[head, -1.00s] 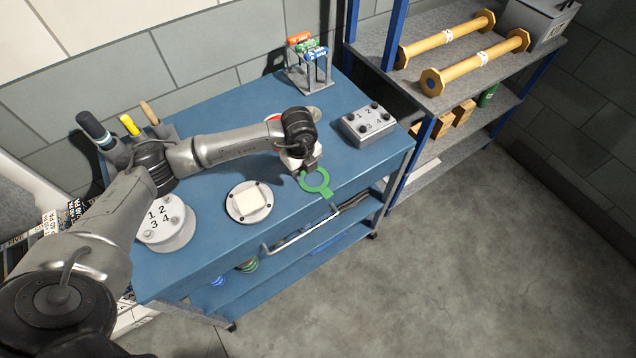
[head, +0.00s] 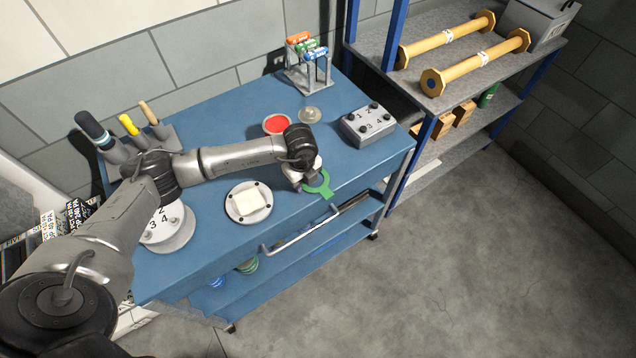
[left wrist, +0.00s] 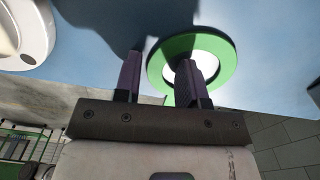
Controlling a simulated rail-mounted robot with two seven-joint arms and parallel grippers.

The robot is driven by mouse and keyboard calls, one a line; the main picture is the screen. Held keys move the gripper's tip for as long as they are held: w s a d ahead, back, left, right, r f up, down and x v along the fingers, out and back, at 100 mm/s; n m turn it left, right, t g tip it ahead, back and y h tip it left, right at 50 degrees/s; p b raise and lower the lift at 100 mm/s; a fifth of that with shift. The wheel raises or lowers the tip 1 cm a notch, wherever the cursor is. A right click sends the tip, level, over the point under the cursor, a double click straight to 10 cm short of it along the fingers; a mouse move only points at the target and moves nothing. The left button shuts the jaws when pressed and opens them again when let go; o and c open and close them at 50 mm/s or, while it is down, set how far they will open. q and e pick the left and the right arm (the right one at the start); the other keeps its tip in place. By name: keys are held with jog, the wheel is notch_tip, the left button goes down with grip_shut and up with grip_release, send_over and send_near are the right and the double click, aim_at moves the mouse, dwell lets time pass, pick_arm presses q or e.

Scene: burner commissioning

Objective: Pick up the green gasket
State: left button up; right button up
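The green gasket (head: 325,188) is a flat ring with a tab, at the front edge of the blue table in the head view. My left gripper (head: 312,180) is low over it and hides part of the ring. In the left wrist view the two fingers (left wrist: 158,72) stand apart. The gasket (left wrist: 190,42) shows there behind the right finger, which overlaps the ring and its bright hole. I cannot tell whether that finger touches it. My right gripper is in neither view.
On the blue table (head: 222,155) are a round white flange (head: 249,203), a red disc (head: 276,124), a grey numbered block (head: 368,125), a rack of coloured cylinders (head: 309,68) and a numbered round block (head: 170,228). A rail (head: 315,225) runs along the front. A shelf (head: 455,90) stands right.

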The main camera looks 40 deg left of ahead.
pick_arm(q)
jog(key=shift+c, duration=0.3)
grip_shut()
